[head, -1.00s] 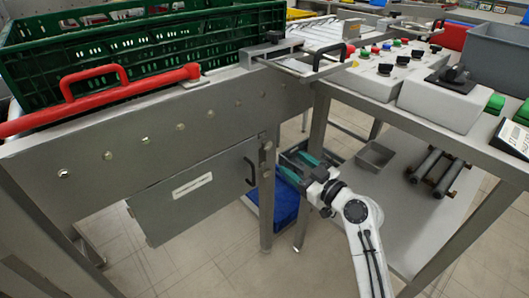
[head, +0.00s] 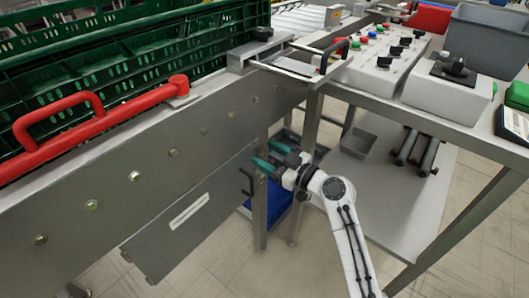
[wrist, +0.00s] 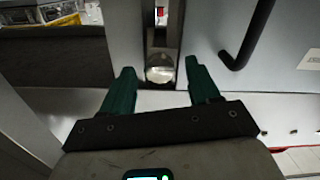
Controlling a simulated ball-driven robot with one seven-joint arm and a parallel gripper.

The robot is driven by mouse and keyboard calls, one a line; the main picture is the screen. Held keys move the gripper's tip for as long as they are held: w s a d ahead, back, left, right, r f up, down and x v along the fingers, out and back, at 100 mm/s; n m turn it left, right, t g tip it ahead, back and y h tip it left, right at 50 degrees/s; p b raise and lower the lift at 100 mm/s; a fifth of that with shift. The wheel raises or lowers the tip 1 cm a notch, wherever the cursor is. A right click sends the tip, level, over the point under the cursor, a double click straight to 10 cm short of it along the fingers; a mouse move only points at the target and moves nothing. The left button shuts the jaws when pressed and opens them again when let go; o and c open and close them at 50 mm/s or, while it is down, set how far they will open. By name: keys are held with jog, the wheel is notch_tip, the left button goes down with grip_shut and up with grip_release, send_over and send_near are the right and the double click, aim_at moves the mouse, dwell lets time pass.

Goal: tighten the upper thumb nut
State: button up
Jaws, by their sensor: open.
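A round silver thumb nut (wrist: 160,73) shows in the wrist view on a narrow upright post, beside the door's edge. It seems to be the upper one, near the door's top. My gripper (wrist: 159,66) is open, with one teal finger on each side of the nut and a visible gap on both sides. In the head view my gripper (head: 267,156) is at the post by the door's top right corner, and it hides the nut there. I cannot tell how far the fingers reach over the nut. No lower nut can be made out.
The grey door (head: 205,210) has a black handle (head: 247,181), which stands close to the fingers in the wrist view (wrist: 248,42). The conveyor side beam (head: 130,178) runs above it. A bench with a lower shelf (head: 385,190) stands right of my arm.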

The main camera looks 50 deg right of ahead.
jog(key=shift+c, duration=0.2)
jog(key=c, duration=1)
jog(key=shift+m, duration=0.4)
jog(key=m, duration=0.3)
jog(key=shift+m+p, duration=0.3)
jog(key=shift+m, duration=0.1)
jog(key=m+p, duration=0.1)
jog(key=m, duration=0.3)
jog(key=shift+d, duration=0.1)
jog(key=m+p, duration=0.3)
jog(key=m, duration=0.2)
jog(key=shift+m, duration=0.4)
jog(key=shift+d+f+m+p, duration=0.1)
jog(key=shift+m+p, duration=0.7)
jog(key=shift+m, duration=1)
